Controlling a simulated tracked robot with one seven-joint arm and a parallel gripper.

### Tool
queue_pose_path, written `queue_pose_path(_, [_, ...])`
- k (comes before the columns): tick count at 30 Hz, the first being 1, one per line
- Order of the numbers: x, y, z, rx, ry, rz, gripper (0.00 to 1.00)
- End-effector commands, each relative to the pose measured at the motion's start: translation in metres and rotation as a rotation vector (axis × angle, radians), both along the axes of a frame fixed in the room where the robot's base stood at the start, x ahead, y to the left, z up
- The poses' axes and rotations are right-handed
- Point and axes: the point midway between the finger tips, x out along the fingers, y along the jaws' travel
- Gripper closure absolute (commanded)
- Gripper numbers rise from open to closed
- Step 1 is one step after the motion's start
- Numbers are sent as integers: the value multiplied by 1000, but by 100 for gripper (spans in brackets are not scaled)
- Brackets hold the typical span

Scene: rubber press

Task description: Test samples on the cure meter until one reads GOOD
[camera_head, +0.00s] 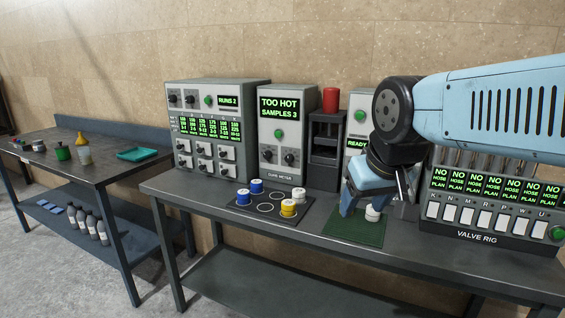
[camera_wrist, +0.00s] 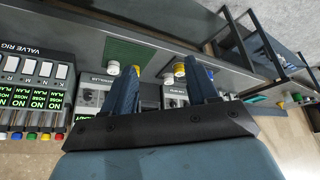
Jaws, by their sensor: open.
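The cure meter (camera_head: 287,158) stands at the back of the bench; its green display reads TOO HOT, SAMPLES 3. In front of it, a dark sample mat (camera_head: 236,206) with ringed spots holds two blue-topped samples (camera_head: 243,198), a white one (camera_head: 299,194) and a yellow-topped one (camera_head: 288,208). My gripper (camera_head: 360,203) is open over the green mat (camera_head: 352,232), right of the samples. A white piece (camera_head: 373,214) stands on the green mat by the fingers, partly hidden. In the wrist view my gripper (camera_wrist: 162,68) has spread fingers, with nothing held between them.
A multi-display unit (camera_head: 212,130) reading RUNS 2 stands left of the meter. A dark press with a red cylinder (camera_head: 331,99) stands right of it, then a READY unit (camera_head: 358,103). The valve rig (camera_head: 480,233) fills the right. A side table (camera_head: 90,167) stands left.

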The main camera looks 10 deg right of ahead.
Motion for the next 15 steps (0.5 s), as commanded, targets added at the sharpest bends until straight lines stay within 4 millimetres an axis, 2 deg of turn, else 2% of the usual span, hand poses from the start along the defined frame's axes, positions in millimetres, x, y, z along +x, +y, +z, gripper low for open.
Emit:
queue_pose_path(5, [25, -10, -2, -131, 76, 70, 35])
queue_pose_path(15, [108, -49, -5, -525, 275, 292, 35])
